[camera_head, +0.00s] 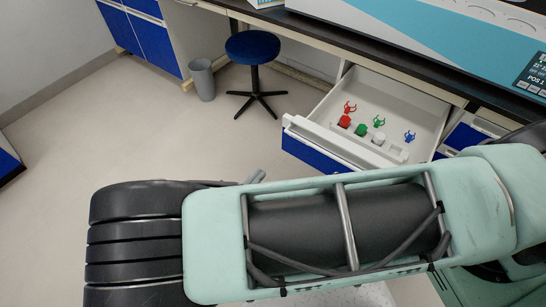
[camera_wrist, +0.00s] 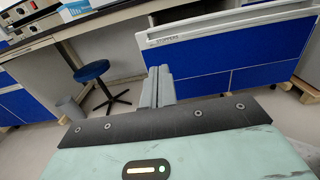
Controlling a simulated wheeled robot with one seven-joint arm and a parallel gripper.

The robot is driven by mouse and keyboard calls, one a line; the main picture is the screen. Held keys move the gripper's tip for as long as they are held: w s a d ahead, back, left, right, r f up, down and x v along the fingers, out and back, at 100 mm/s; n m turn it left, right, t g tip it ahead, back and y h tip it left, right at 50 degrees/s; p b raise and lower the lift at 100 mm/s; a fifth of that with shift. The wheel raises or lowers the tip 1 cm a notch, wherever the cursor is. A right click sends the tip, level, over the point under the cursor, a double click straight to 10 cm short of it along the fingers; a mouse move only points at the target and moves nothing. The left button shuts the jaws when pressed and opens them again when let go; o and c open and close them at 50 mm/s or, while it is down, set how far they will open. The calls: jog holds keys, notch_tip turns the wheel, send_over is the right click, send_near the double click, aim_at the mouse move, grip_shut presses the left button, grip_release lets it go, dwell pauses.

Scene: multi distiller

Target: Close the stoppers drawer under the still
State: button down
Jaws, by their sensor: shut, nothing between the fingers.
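The stoppers drawer is pulled open under the bench in the head view, with a white interior (camera_head: 350,99) and a blue front (camera_head: 309,154). Red, green and white stoppers and small clips lie inside. In the wrist view its blue front (camera_wrist: 243,50) faces me, with a white top rail and a "STOPPERS" label. My gripper (camera_wrist: 158,74) is shut and empty, in front of the drawer's left part in the wrist view. Its grey fingertips (camera_head: 258,176) show left of the drawer front in the head view, apparently apart from it. The teal still (camera_head: 430,40) stands on the bench above.
A blue stool (camera_head: 253,48) and a grey bin (camera_head: 202,79) stand on the floor left of the drawer. Blue cabinets (camera_head: 157,43) stand at the back left. The floor between them and my arm is clear.

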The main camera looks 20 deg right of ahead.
aim_at(294, 136)
jog(key=p+x, duration=0.2)
jog(key=x, duration=1.1)
jog(key=shift+w+d+p, duration=0.25)
jog(key=shift+d+p, duration=0.1)
jog(key=shift+p, duration=0.05)
